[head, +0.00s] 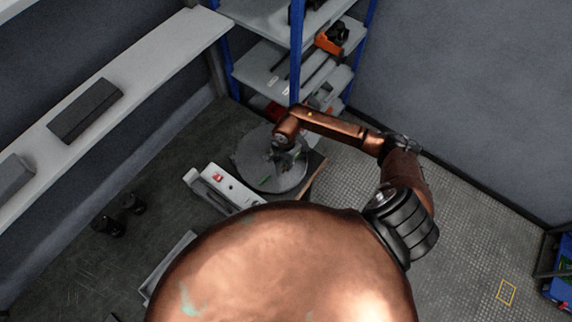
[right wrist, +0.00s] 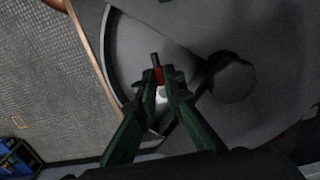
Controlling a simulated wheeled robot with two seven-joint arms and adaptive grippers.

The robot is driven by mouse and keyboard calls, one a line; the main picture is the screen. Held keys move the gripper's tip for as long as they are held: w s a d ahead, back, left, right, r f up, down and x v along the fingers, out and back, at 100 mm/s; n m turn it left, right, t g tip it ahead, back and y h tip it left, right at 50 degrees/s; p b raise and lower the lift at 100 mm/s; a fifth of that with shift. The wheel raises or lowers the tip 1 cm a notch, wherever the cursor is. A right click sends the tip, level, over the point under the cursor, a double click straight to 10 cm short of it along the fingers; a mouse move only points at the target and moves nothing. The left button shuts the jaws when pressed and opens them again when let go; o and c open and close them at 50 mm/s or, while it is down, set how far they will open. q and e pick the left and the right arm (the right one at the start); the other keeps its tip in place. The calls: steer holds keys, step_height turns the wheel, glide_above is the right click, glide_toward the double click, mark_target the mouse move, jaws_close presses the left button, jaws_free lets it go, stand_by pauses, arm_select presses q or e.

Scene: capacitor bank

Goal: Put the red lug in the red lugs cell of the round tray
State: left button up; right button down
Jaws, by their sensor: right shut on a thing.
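The round grey tray (head: 250,172) stands at the far middle in the head view. It fills much of the right wrist view (right wrist: 275,45), with a dark many-sided hub (right wrist: 232,78) on it. My right gripper (head: 281,158) is over the tray in the head view. In the right wrist view its green fingers (right wrist: 160,88) are shut on the red lug (right wrist: 159,75), which has a dark stem pointing away. The lug is left of the hub. I cannot tell whether it touches the tray, and the cell labels are not readable. My left gripper is not in view.
A pale box (head: 203,190) with a red item on it is left of the tray. A shelf rack with blue posts (head: 296,50) stands behind. A long pale shelf (head: 130,75) runs along the left wall.

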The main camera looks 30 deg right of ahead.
steer(key=shift+f, duration=0.25)
steer(key=shift+f, duration=0.1)
steer(key=shift+f+b, duration=0.45)
steer(key=shift+b, duration=0.2)
steer(key=shift+f, duration=0.1)
steer(key=c, duration=2)
jaws_free()
steer(key=shift+c, duration=0.2)
